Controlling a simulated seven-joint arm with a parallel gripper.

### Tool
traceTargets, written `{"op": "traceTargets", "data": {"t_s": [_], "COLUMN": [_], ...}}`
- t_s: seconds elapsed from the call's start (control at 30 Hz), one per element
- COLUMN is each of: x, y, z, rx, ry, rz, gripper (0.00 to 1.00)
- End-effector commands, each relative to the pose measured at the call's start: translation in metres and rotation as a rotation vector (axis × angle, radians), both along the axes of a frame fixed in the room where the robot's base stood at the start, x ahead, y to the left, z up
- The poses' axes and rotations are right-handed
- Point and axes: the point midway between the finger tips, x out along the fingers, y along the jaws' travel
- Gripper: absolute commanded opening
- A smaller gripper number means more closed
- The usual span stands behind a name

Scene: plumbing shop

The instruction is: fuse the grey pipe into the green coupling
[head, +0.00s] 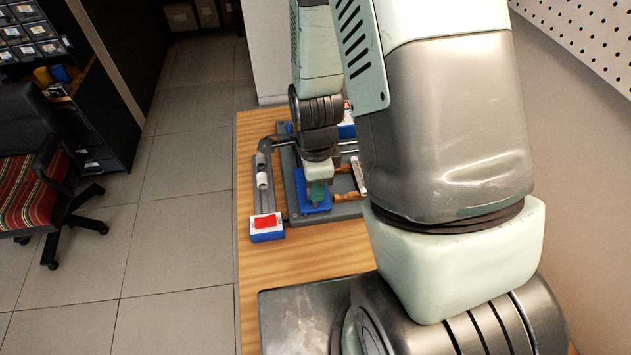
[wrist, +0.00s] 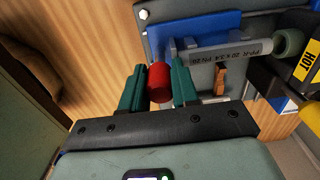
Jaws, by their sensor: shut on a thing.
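The grey pipe (wrist: 222,52), with dark print along it, lies beside the blue block in the wrist view. My gripper (wrist: 160,68) has green fingers, closed on a red cylinder (wrist: 159,82). In the head view my gripper (head: 317,192) is low over a blue part, and the red cylinder is not made out there.
A black tool with a yellow HOT label (wrist: 306,66) stands right of the pipe in the wrist view. In the head view, a grey rack (head: 265,198) with pale cylinders and a red-labelled box (head: 267,226) stand left of my gripper. Bare wooden bench (head: 300,258) lies in front.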

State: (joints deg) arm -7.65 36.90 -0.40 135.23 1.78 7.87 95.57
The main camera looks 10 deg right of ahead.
Motion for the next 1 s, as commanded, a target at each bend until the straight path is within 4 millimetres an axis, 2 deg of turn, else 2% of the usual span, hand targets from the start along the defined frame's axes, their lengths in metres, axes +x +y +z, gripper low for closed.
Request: {"op": "traceTargets", "data": {"t_s": [1.0], "x": [0.033], "y": [0.0], "z": [0.0], "rx": [0.0], "ry": [-0.005], "rz": [-0.001], "gripper": [0.13]}}
